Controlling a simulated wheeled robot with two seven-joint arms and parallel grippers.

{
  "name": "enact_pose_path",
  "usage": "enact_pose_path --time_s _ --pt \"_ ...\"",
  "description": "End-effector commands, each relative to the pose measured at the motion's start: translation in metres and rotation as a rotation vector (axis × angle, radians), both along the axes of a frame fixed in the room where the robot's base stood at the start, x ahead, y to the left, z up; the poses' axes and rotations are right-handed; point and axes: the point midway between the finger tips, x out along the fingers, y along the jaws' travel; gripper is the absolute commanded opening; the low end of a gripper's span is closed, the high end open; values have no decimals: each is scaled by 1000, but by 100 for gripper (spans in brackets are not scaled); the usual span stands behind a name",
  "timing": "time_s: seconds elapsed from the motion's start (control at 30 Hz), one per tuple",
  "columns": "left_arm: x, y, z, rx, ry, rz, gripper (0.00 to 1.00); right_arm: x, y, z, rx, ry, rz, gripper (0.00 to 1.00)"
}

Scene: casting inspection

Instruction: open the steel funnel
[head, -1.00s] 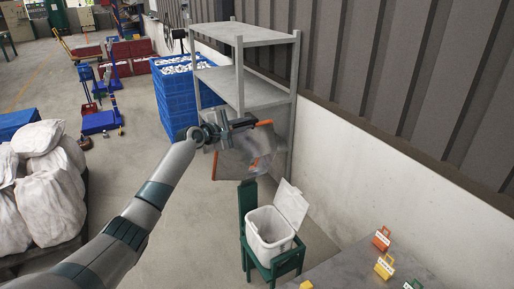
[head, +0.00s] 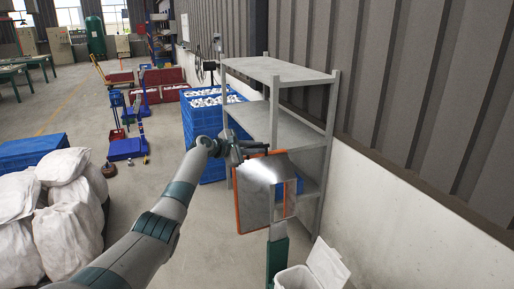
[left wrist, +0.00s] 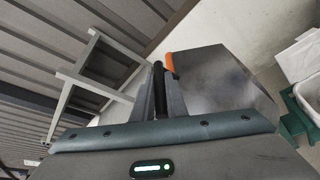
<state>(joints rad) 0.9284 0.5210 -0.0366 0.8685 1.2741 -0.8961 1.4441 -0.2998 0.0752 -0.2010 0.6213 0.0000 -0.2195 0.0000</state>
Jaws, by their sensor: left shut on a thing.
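The steel funnel (head: 255,200) is a grey sheet-metal body with orange edges, in front of the shelf in the head view. A shiny flat face is turned toward me, and a gap shows at its right side. My left gripper (head: 250,150) is at its top edge, shut on a dark bar-like handle. In the left wrist view the two fingers (left wrist: 159,95) close around this dark bar (left wrist: 158,78), beside an orange edge and the grey steel face (left wrist: 222,82). The funnel's inside is mostly hidden. My right gripper is not in view.
A grey metal shelf (head: 273,75) stands right behind the funnel, against the wall. A white bin (head: 296,278) with its lid up stands below, by a green post (head: 277,258). Blue crates (head: 205,120) are behind. White sacks (head: 70,215) are at left; the floor between is clear.

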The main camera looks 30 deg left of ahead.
Motion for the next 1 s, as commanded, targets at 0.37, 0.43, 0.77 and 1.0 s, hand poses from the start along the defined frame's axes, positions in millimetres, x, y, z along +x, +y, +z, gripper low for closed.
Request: enact_pose_path --time_s 0.37,0.43,0.77,1.0 --pt "0 1 -2 2 2 4 24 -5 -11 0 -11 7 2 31" --pt "0 1 -2 2 2 3 31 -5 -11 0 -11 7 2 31" --pt "-1 1 -1 2 1 2 31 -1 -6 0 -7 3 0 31" --pt "-10 6 0 4 2 2 31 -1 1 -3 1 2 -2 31"
